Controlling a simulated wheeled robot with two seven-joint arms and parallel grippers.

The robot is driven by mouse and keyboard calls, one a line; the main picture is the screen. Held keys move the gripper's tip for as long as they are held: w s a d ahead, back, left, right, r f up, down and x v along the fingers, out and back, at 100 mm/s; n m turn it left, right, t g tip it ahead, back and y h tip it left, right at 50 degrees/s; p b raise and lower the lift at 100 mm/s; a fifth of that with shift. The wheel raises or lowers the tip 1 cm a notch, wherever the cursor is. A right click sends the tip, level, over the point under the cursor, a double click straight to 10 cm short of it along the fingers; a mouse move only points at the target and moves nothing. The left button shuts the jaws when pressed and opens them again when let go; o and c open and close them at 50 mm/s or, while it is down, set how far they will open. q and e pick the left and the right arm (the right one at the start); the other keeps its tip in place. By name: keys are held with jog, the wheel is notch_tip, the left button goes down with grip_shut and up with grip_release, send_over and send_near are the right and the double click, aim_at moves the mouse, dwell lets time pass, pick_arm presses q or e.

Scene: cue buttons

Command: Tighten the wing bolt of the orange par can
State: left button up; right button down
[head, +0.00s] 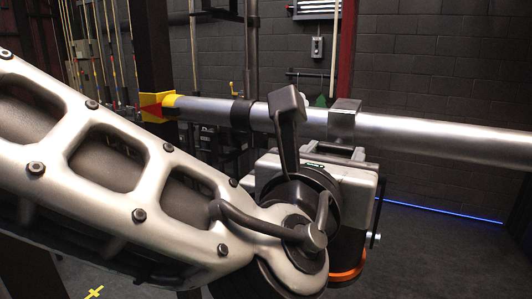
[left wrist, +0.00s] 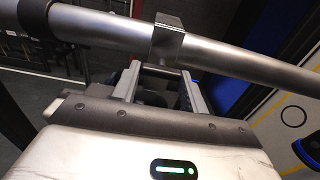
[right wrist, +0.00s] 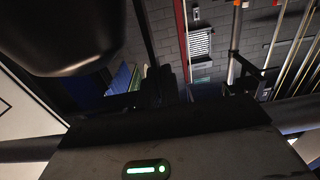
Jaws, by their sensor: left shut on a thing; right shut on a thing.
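A grey clamp (head: 345,118) sits around a horizontal silver pipe (head: 440,138); the clamp also shows in the left wrist view (left wrist: 167,38). My left gripper (left wrist: 157,78) is just below the clamp, its two fingers apart on a small bar between them, apparently the wing bolt, mostly hidden. In the head view my left arm and the gripper's body cover this spot. An orange rim (head: 347,276) on a dark round body shows low behind the arm, perhaps the par can. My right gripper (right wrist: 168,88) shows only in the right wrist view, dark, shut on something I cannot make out.
A yellow bracket (head: 155,105) on a dark post (head: 155,50) is at the pipe's left end. A large dark rounded body (right wrist: 65,35) fills the upper left of the right wrist view. The dark floor (head: 430,245) to the right is clear.

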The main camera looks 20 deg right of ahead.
pick_arm(q)
jog(key=m, duration=0.4)
jog(key=m+t, duration=0.1)
jog(key=m, duration=0.2)
jog(key=shift+a+y, duration=0.1)
jog(key=shift+y, duration=0.3)
jog(key=m, duration=0.4)
jog(key=shift+w+r+m+t, duration=0.1)
jog(key=shift+m+t, duration=0.2)
jog(key=shift+m, duration=1.9)
jog(key=o, duration=1)
jog(key=shift+a, duration=0.1)
